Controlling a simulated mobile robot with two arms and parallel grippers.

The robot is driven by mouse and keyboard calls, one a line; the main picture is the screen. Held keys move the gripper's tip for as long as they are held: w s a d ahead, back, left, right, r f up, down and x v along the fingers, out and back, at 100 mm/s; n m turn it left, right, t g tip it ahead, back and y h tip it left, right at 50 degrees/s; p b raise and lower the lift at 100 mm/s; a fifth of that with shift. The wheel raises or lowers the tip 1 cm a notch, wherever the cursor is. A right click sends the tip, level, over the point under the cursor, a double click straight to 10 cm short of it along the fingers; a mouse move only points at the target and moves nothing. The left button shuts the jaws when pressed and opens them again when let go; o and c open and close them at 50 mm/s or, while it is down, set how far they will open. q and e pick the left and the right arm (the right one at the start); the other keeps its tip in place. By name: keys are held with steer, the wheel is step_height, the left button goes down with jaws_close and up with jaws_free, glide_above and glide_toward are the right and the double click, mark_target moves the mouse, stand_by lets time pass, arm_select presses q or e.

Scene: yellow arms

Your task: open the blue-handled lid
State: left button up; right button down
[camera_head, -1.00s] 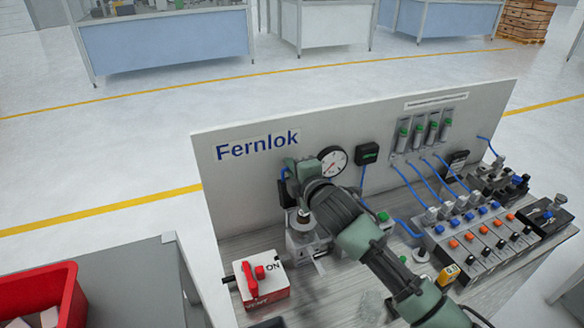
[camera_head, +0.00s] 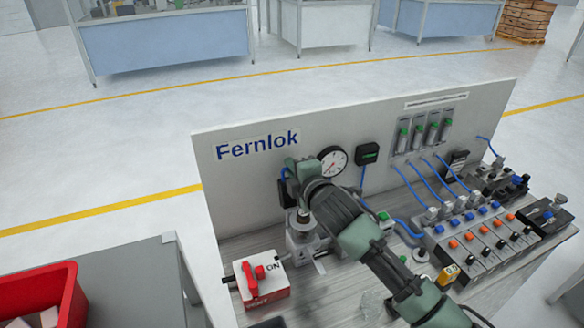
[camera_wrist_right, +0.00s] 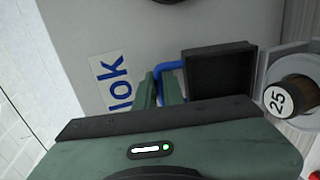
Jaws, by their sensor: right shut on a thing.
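The lid is a dark, boxy cover (camera_wrist_right: 222,76) in the right wrist view, close to the upright panel. Its blue handle (camera_wrist_right: 170,66) sticks out on the left side of it. My right gripper (camera_wrist_right: 160,88) has its two green fingers closed around the handle. In the head view my right gripper (camera_head: 290,169) is at the panel, left of the round gauge. A dark edge of the lid (camera_head: 285,192) shows just below it, and my arm hides most of the rest. My left gripper is in neither view.
A red ON switch box (camera_head: 262,283) stands front left on the bench. A gauge (camera_head: 333,161) and a black box (camera_head: 367,153) are on the panel. A valve row with blue tubes (camera_head: 475,232) fills the right. A knob marked 25 (camera_wrist_right: 291,97) is beside the lid.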

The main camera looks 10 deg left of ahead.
steer(key=shift+f, duration=0.15)
steer(key=shift+d+f, duration=0.1)
steer(key=s+d+t+y+b, duration=0.1)
steer(key=b, duration=0.3)
steer(key=s+t+y+b, duration=0.1)
steer(key=t+b, duration=0.1)
steer(key=b, duration=0.2)
steer(key=shift+s+d, duration=0.4)
steer(key=shift+s+d+r+b, duration=0.2)
steer(key=shift+r+b, duration=0.2)
steer(key=shift+b, duration=0.2)
steer(key=shift+r+t+y, duration=0.15)
steer(key=shift+t+y, duration=0.15)
